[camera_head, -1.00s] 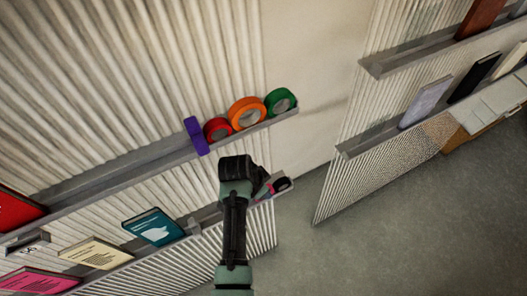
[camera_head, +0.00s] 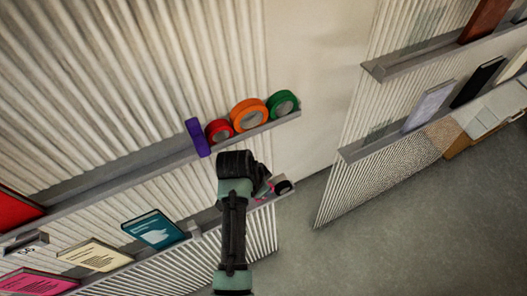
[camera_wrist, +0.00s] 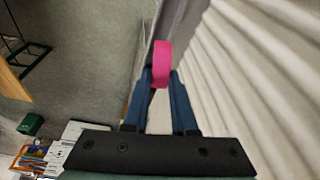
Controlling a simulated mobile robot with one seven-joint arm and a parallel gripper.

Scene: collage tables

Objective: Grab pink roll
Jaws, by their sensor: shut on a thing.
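The pink roll (camera_wrist: 161,64) is between the fingertips of my gripper (camera_wrist: 161,80) in the wrist view. The gripper is shut on it, with a blue finger on each side. The roll is at the corrugated wall's lower ledge. In the head view my gripper (camera_head: 268,187) is at the right end of that ledge, mostly behind my arm. Only a small bit of pink shows there, so I cannot tell whether the roll still touches the ledge.
On the upper ledge (camera_head: 120,177) stand a purple roll (camera_head: 197,137), a red roll (camera_head: 219,131), an orange roll (camera_head: 249,115) and a green roll (camera_head: 283,104). A teal book (camera_head: 154,230) stands on the lower ledge to the left. Open floor (camera_head: 400,235) lies to the right.

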